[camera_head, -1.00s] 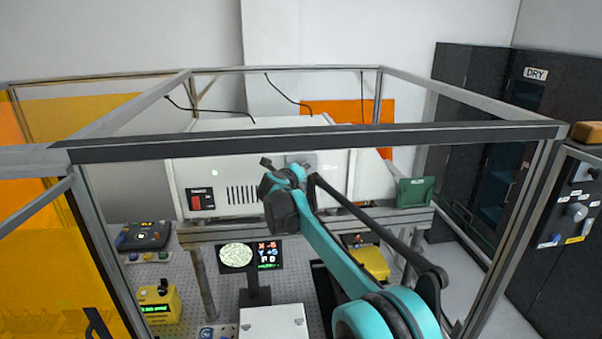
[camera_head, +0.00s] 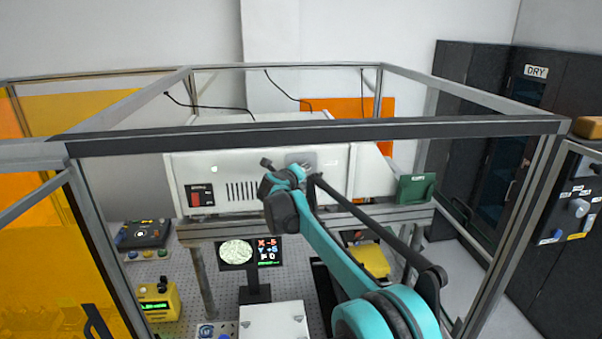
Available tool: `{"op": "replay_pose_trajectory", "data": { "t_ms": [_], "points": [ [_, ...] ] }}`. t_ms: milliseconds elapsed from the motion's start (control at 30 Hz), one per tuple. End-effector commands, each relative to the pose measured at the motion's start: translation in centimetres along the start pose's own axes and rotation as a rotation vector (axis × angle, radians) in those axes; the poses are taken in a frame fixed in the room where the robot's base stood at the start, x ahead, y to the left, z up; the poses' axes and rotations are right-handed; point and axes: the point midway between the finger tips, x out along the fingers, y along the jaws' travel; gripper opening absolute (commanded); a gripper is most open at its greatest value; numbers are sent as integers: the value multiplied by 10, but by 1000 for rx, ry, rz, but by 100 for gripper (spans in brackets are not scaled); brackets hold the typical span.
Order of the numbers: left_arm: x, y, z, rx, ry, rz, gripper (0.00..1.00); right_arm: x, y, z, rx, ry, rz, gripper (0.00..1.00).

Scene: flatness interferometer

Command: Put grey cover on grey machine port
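The grey machine (camera_head: 240,165) is the long pale box on the raised bench, with a red switch and vent slots on its front. A small grey square piece (camera_head: 306,158), which looks like the grey cover, is at the machine's front face right of the vents. My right gripper (camera_head: 285,172) is at the end of the teal arm, right in front of the machine and by this piece. Its fingers are small and partly hidden by its wrist, so I cannot tell whether they grip the piece. The port itself is not distinguishable. My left gripper is not in view.
A dark frame bar (camera_head: 400,131) crosses in front of the machine, close to my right arm. A green box (camera_head: 415,188) sits at the bench's right end. A monitor (camera_head: 236,253), a yellow device (camera_head: 158,302) and a white box (camera_head: 274,322) stand below.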

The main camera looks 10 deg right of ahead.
Motion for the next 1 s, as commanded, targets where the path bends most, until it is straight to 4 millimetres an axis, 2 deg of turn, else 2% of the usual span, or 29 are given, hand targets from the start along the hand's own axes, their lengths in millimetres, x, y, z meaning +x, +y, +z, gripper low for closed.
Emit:
{"op": "replay_pose_trajectory", "data": {
  "t_ms": [1000],
  "points": [
    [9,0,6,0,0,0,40,4,11,-10,0,0,0,0]
  ]
}}
